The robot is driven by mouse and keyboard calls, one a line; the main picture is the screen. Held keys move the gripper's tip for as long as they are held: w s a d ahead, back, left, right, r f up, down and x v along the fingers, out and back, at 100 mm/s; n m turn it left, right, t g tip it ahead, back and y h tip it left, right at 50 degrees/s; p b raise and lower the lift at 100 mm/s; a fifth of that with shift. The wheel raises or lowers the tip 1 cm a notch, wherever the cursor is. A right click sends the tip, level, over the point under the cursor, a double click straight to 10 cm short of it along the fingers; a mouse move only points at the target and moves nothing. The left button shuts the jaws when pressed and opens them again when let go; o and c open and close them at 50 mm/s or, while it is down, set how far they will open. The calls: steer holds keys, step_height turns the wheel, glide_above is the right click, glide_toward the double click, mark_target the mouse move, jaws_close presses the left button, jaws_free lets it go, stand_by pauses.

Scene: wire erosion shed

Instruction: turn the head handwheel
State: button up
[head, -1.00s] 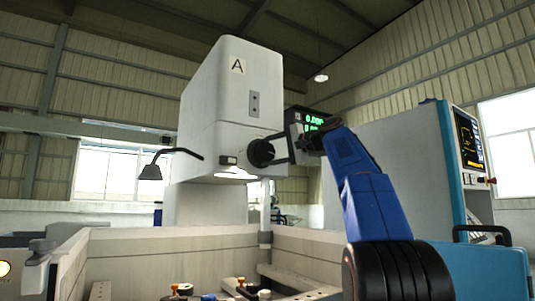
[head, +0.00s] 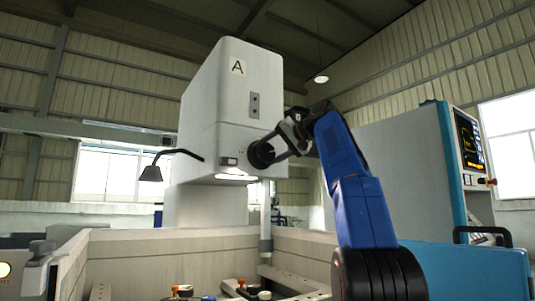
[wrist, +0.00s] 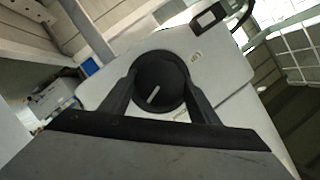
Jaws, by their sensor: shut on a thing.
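The head handwheel (head: 262,154) is a black round knob on the lower front of the white machine head (head: 222,100) marked "A". In the wrist view the handwheel (wrist: 158,84) shows face on, with a pale line slanting from its middle toward the lower left. My gripper (head: 279,149) reaches it from the right in the head view. In the wrist view the two dark fingers of my gripper (wrist: 159,92) lie on either side of the handwheel and are shut on it. Their inner contact faces are partly hidden.
A light-walled work tank (head: 160,250) with small clamps lies below the head. A lamp on a bent black arm (head: 151,173) is at the left. A grey and teal cabinet with a screen (head: 467,138) stands at the right.

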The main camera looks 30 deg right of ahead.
steer(key=shift+f, duration=0.1)
stand_by(0.3)
steer(key=o, duration=1.1)
steer(key=shift+c, duration=0.2)
steer(key=v, duration=1.7)
steer(key=shift+s, duration=0.15)
steer(key=shift+a, duration=0.1)
